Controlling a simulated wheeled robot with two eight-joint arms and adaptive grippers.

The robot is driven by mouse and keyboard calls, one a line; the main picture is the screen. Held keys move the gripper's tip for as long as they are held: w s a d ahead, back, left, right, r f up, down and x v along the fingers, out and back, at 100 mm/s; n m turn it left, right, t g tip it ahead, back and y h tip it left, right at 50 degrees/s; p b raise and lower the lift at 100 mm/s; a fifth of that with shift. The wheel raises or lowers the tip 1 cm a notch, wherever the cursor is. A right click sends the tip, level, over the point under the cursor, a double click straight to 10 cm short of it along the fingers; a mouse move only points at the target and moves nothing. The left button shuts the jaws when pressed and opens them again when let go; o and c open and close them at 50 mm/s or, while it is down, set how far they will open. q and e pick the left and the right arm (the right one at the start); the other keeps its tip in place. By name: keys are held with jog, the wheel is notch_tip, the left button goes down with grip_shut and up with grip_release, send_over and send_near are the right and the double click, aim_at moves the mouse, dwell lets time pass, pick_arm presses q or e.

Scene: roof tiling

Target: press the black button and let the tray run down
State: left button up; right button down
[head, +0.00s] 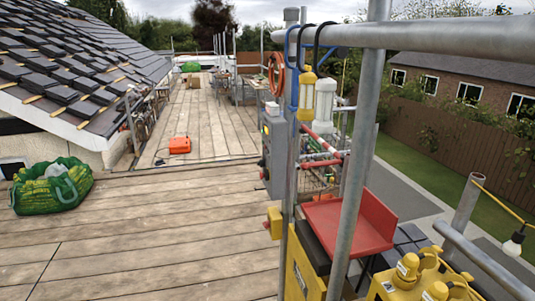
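A grey control box (274,155) is fixed on a scaffold pole right of the middle. I see its side edge-on, with small coloured parts on its left face. I cannot make out a black button. Neither of my grippers is in view.
The plank deck (150,240) is mostly clear. Scaffold poles (360,150) and yellow equipment (415,282) crowd the right. A tiled roof (70,60) slopes at upper left.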

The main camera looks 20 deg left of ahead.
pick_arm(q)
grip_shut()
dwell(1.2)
